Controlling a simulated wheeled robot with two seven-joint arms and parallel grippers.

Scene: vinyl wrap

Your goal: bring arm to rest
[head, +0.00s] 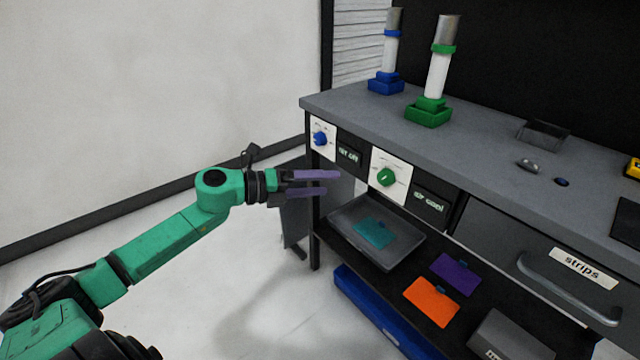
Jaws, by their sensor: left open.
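My left gripper (338,183) is at the end of the green arm that comes in from the left. Its two purple fingers are apart, with nothing between them. It is in front of the left end of the grey workbench (470,135), beside the panel with the blue knob (320,138) and the panel with the green knob (387,177). The fingertips appear close to the bench front in the picture; I cannot tell whether they touch it. My right gripper is not in this view.
A blue-based cylinder (391,50) and a green-based cylinder (437,75) stand on the bench. A grey tray (407,257) with a teal sheet (374,233), a purple sheet (455,273) and an orange sheet (431,299) lie on the lower shelf. A "strips" drawer (500,245) is at right. Floor at left is clear.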

